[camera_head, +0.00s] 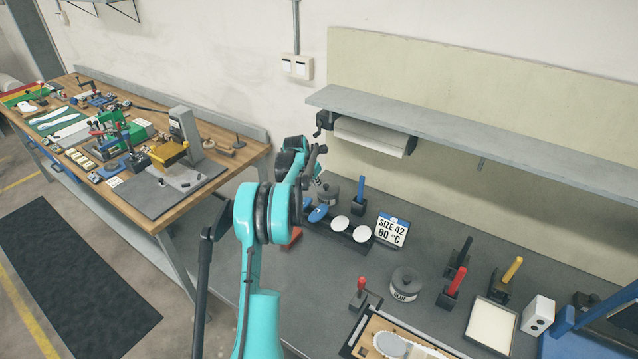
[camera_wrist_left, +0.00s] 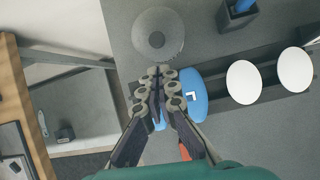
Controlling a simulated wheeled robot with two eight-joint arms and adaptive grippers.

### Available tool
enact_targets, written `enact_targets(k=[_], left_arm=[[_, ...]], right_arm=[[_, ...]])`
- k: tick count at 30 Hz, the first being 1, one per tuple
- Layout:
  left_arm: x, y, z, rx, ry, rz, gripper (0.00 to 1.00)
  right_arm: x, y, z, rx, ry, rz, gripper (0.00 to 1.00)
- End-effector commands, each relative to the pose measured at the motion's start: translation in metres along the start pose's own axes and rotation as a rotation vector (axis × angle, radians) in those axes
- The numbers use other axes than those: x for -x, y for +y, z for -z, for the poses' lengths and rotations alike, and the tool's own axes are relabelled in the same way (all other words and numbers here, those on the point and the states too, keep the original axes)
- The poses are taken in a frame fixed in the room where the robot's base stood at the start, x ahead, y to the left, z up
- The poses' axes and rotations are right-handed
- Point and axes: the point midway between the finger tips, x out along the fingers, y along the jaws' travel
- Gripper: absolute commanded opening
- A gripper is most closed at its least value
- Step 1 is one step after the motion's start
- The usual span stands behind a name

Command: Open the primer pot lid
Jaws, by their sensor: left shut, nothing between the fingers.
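A round grey pot (camera_head: 329,191), apparently the primer pot, stands at the back left of the grey bench, partly hidden behind my left gripper. In the left wrist view its grey round top (camera_wrist_left: 158,28) has a small knob in the middle and appears to be closed. Its label cannot be read. My left gripper (camera_head: 317,178) is beside the pot. In the left wrist view my left gripper (camera_wrist_left: 156,82) has its fingers together and empty, just short of the pot's rim. My right gripper is not in view.
A dark rack holds a blue disc (camera_wrist_left: 193,94) and white discs (camera_wrist_left: 244,82) beside my left gripper. A blue-handled tool (camera_head: 360,188) and a size sign (camera_head: 392,231) stand close by. A second pot marked GLUE (camera_head: 405,284) is further front right.

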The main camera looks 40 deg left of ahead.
Motion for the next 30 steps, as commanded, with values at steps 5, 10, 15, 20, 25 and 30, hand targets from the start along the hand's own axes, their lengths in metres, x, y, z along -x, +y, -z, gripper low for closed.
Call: enact_targets(k=[5,10,15,20,25,30], left_arm=[[-0.036,0.0,0.001,-0.003,0.0,0.0,0.0],[-0.058,-0.001,0.0,-0.003,0.0,0.0,0.0],[-0.067,-0.001,0.0,-0.003,0.0,0.0,0.0],[-0.067,-0.001,0.0,-0.003,0.0,0.0,0.0],[-0.067,-0.001,0.0,-0.003,0.0,0.0,0.0],[-0.065,0.004,-0.001,-0.003,0.0,0.0,0.0]], right_arm=[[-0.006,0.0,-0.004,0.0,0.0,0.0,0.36],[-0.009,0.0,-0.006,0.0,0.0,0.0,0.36],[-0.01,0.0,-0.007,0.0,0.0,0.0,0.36],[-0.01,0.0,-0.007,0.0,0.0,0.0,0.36],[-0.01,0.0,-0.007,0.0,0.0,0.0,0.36],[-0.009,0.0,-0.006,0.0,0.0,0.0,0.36]])
